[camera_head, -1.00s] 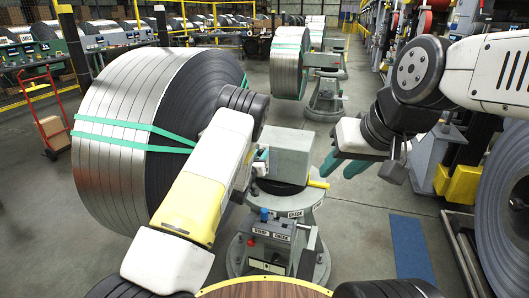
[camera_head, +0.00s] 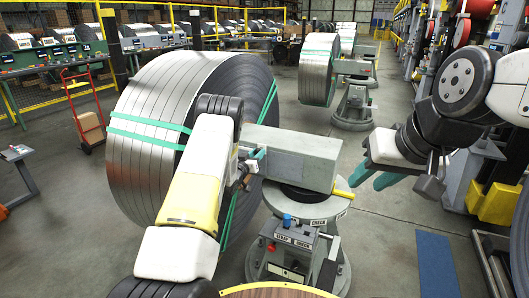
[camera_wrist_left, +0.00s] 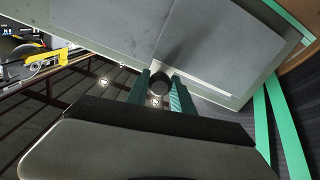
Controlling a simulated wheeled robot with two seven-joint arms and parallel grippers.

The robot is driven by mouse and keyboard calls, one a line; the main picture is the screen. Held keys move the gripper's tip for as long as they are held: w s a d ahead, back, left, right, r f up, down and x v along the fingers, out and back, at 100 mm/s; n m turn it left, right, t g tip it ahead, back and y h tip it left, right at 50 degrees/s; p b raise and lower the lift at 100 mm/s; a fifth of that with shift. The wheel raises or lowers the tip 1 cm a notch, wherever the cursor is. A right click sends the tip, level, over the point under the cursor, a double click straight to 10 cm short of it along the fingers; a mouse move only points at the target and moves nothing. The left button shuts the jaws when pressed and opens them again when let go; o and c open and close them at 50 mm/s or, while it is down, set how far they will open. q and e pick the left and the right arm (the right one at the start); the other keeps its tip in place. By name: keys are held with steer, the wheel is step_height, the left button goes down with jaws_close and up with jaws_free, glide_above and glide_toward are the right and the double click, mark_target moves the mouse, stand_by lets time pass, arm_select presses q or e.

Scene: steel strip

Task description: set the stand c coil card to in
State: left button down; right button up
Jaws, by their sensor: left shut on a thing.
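A stand (camera_head: 262,262) with a control box (camera_head: 290,240) carries a long grey block (camera_head: 295,160) on a turntable. A large steel coil (camera_head: 150,100) with green straps sits at the block's left end. My left gripper (camera_head: 252,160) is at the block's left part, beside the coil. In the left wrist view its teal fingers (camera_wrist_left: 160,92) are shut on a dark round knob (camera_wrist_left: 160,83) below a grey panel (camera_wrist_left: 190,45). My right gripper (camera_head: 374,180) is open and empty, right of the block. I cannot make out a coil card or its setting.
A yellow pointer (camera_head: 343,194) sticks out at the block's right end. Another coil (camera_head: 318,68) on its stand is behind. A red hand truck (camera_head: 82,115) stands at the left. The floor by the blue mat (camera_head: 437,262) is clear.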

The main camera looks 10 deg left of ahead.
arm_select(q)
steer(key=shift+w+a, duration=0.1)
steer(key=shift+a, duration=0.2)
steer(key=c, duration=1.1)
jaws_free()
steer(key=v, duration=0.7)
steer(key=shift+s, duration=0.35)
